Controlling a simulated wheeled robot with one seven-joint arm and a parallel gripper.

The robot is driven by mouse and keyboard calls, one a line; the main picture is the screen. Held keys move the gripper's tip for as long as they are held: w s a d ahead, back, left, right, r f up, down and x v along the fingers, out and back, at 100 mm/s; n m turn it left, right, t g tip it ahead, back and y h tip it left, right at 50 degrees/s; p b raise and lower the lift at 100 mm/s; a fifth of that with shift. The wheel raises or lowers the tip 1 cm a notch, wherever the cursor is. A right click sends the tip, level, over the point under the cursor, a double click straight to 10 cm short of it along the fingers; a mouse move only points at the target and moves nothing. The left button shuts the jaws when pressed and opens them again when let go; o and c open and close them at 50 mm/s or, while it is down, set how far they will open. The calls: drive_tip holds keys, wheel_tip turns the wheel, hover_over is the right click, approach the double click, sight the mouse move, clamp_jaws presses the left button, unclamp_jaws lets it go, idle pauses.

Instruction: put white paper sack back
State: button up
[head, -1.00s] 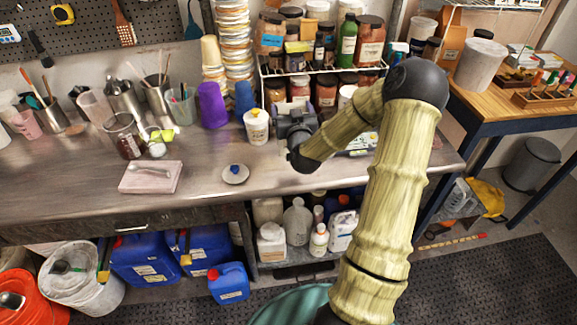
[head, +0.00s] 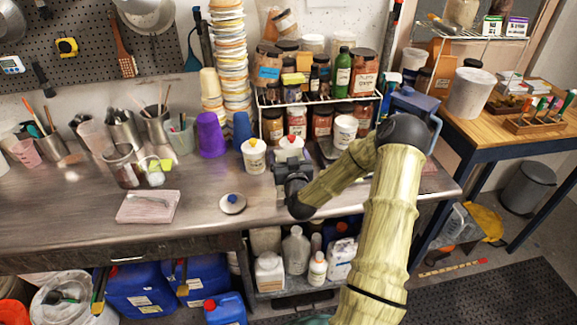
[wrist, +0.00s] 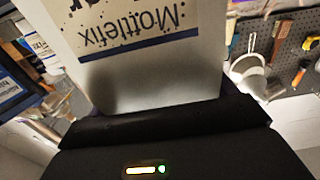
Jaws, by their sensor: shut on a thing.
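My gripper (head: 293,172) is low over the steel bench near its middle, in front of the bottle rack. In the wrist view my gripper (wrist: 160,118) is shut on a pale, flat-sided pack, which looks like the white paper sack (wrist: 150,88). Its label reads "Mottlefix" upside down, above a dark blue stripe. In the head view my gripper and wrist hide most or all of the sack. A white tub with a red top (head: 291,148) shows right behind the gripper; I cannot tell whether they touch.
Purple cups (head: 211,135) and a wire rack of jars (head: 320,100) stand behind.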

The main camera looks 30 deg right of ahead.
drive_tip(key=shift+f+p, duration=0.35)
drive_tip(key=shift+f, duration=1.85)
drive_tip(key=o, duration=1.4)
drive_tip(key=shift+a, duration=0.1)
drive_tip(key=b+v, duration=0.4)
drive_tip(key=v, duration=0.7)
drive_tip(key=shift+s, duration=0.4)
drive_tip(key=shift+s, duration=0.15)
